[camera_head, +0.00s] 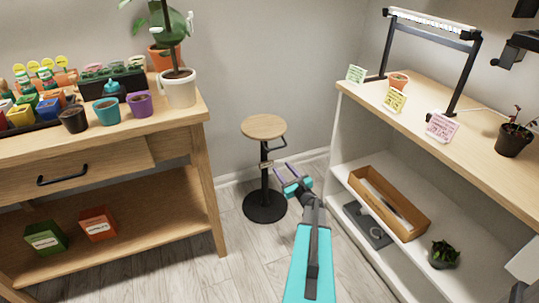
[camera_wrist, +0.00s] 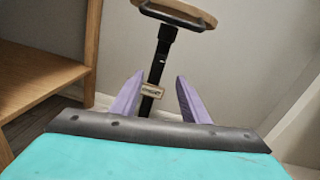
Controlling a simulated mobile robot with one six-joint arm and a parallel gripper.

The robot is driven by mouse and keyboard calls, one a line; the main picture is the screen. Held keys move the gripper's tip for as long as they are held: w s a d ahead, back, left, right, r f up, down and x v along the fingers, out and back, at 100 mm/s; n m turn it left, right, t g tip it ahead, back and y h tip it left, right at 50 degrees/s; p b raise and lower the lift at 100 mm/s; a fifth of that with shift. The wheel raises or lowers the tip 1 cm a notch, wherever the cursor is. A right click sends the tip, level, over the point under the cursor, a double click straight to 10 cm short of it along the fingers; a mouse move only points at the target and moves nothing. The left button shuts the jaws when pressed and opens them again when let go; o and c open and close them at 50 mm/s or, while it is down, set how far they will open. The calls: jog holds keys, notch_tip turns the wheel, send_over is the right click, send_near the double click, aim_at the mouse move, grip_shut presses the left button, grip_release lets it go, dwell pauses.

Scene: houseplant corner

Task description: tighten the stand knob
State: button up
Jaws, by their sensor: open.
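The stand (camera_head: 264,127) has a round wooden top, a black post and a round black base (camera_head: 265,207) on the floor. It stands upright between the bench and the white shelf. A bent black bar (camera_head: 276,147) sticks out to the right under the top. A small tan label plate (camera_wrist: 152,91) sits on the post. I cannot clearly make out a separate knob. My gripper (camera_head: 284,168) is open and empty, in front of the post. In the wrist view, the post and plate show between the purple fingers (camera_wrist: 160,80); I see no contact.
A wooden bench (camera_head: 207,155) with several pots stands at left. A white shelf unit (camera_head: 340,120) with a grow lamp (camera_head: 432,22) stands at right. A wooden tray (camera_head: 365,190) is on its lower shelf. Floor around the stand's base is clear.

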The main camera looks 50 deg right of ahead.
jog(key=shift+w, duration=0.1)
jog(key=x, duration=1.3)
jog(key=shift+w+b, duration=0.3)
jog(key=shift+d, duration=0.1)
jog(key=c, duration=1)
jog(key=shift+d, duration=0.1)
